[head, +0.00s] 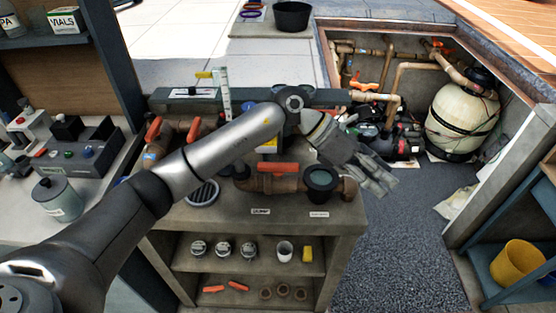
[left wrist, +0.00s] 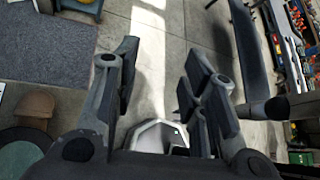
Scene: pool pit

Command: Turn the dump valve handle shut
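A brown pipe assembly (head: 283,184) lies on top of the workbench, above a small label that seems to read DUMP. Its orange handle (head: 272,168) lies roughly along the pipe. A dark round cup (head: 321,180) joins the pipe's right part. My left gripper (head: 384,186) is to the right of the pipe, beyond the handle and apart from it, over the bench's right edge. In the left wrist view its fingers (left wrist: 163,62) are spread with only floor between them. The pipe's brown end (left wrist: 36,104) shows at that view's left. My right gripper is not in view.
My left forearm crosses above the bench and hides part of its top. More pipes with orange handles (head: 153,130) stand at the bench's back left. A pit with a cream tank (head: 463,118) lies back right. Dark gravelly floor (head: 405,240) is clear right of the bench.

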